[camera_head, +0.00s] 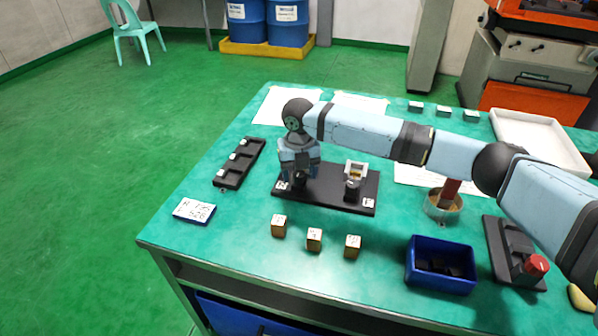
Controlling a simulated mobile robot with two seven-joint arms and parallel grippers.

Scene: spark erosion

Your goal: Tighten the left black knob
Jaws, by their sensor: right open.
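A black base plate (328,198) lies on the green table, with two black knobs standing on it. My right gripper (299,181) points down over the left end of the plate, at the left black knob (301,180). The jaws are open around or just beside this knob; I cannot tell whether they touch it. The gripper hides most of the knob. The right black knob (351,190) stands clear to the right, by a pale metal holder (356,170). My left gripper is out of view.
Several small blocks, among them a wooden block (314,240), stand in front of the plate. A black tray (240,164) and a label card (195,211) lie left. A blue bin (441,265), a metal ring (443,205) and a red-knobbed black fixture (515,253) are right.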

